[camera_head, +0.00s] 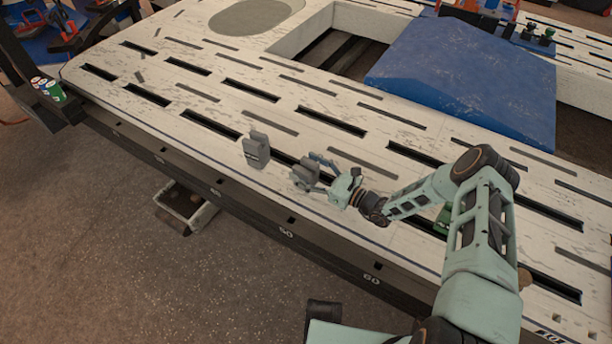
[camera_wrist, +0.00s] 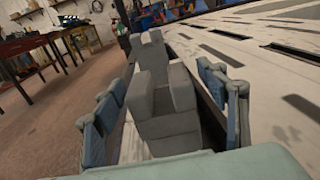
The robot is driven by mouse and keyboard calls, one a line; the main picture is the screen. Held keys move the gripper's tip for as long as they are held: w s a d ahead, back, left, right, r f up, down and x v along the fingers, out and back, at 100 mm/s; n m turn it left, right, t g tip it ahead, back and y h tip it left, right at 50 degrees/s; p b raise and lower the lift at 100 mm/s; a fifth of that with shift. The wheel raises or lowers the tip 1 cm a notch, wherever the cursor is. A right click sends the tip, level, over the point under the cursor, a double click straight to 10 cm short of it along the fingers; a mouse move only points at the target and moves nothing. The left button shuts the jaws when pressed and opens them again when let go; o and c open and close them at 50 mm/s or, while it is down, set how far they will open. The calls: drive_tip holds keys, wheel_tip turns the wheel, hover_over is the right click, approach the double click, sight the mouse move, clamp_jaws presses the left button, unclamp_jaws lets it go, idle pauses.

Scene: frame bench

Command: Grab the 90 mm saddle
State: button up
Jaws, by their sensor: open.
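Two grey saddles stand on the slotted bench top. The nearer one (camera_wrist: 165,128) is a U-shaped block with two raised sides. It sits between the spread fingers of my gripper (camera_wrist: 163,106) in the wrist view, with no clear grip on it. In the head view this saddle (camera_head: 303,174) is at my gripper (camera_head: 316,176), partly hidden by the fingers. The other saddle (camera_head: 257,150) stands apart to the left. It shows behind the nearer one in the wrist view (camera_wrist: 153,58). I read no size marks, so I cannot tell which is 90 mm.
The white worn bench (camera_head: 215,110) has long dark slots and a numbered front edge. A blue sloped block (camera_head: 465,80) lies at the back right, beside a rectangular opening. Small cans (camera_head: 55,92) stand at the far left. The bench left of the saddles is clear.

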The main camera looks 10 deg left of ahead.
drive_tip(key=c, duration=1.7)
drive_tip(key=shift+r, duration=0.15)
